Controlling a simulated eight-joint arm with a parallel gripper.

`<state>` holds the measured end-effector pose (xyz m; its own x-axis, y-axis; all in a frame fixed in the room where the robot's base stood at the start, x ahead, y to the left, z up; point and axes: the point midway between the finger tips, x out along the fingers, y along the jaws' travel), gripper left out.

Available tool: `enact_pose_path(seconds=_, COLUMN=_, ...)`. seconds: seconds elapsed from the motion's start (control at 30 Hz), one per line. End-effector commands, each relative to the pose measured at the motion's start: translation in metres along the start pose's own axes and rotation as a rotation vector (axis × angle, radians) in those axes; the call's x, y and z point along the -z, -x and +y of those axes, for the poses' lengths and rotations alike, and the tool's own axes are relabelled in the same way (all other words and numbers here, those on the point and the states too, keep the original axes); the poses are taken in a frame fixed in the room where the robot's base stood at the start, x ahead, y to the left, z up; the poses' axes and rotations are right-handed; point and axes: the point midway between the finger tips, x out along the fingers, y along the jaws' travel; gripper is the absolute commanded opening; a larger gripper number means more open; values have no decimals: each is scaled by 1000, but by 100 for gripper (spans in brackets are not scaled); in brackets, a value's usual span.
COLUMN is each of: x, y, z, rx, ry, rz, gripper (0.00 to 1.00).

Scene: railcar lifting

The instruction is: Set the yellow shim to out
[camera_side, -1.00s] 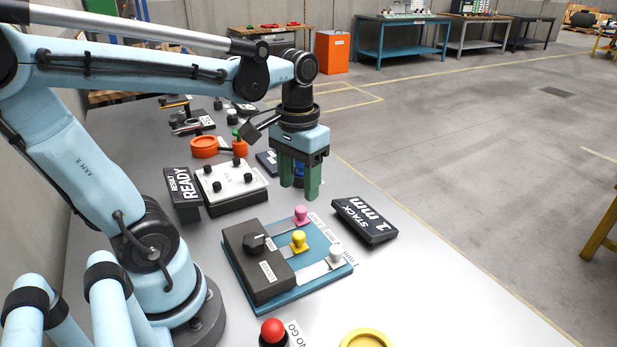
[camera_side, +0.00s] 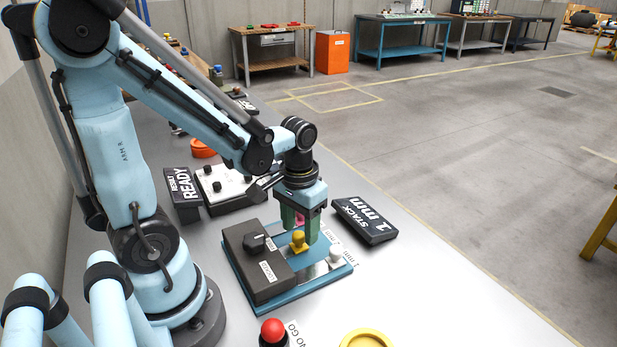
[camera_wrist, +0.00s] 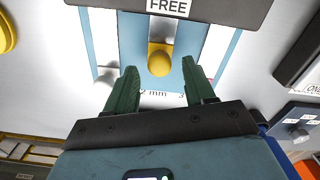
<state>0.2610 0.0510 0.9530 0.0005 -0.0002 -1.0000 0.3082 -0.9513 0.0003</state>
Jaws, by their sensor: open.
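The yellow shim knob (camera_side: 298,241) stands on the blue shim plate (camera_side: 290,302), in the middle track, nearer the dark block (camera_side: 250,262) than the white knob is. The white knob (camera_side: 336,255) is at the outer end of its track. The pink knob (camera_side: 299,219) is partly hidden behind my fingers. My gripper (camera_side: 303,236) is open, pointing down over the plate's outer side. In the wrist view the yellow knob (camera_wrist: 160,62) lies ahead of and between the fingertips (camera_wrist: 160,70), with no visible contact. The white knob (camera_wrist: 106,78) is left of the left finger.
The block carries a black dial (camera_side: 254,243) and a label reading "FREE" (camera_wrist: 169,6). A "STACK 1 mm" display (camera_side: 365,220) stands to the right, and a "READY" display (camera_side: 183,193) behind left. A red button (camera_side: 273,330) and yellow ring (camera_side: 366,339) are in front.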

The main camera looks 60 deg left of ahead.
Motion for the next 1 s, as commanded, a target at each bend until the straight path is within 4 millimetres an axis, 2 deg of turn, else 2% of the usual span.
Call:
enact_pose_path(seconds=0.2, x=0, y=-8, z=0, rx=0, ry=0, rz=0, gripper=54)
enact_pose_path(seconds=0.5, x=0, y=-8, z=0, rx=0, ry=0, rz=0, gripper=52)
enact_pose_path(seconds=0.83, x=0, y=-8, z=0, rx=0, ry=0, rz=0, gripper=2)
enact_pose_path(seconds=1.0, x=0, y=-8, z=0, rx=0, ry=0, rz=0, gripper=0)
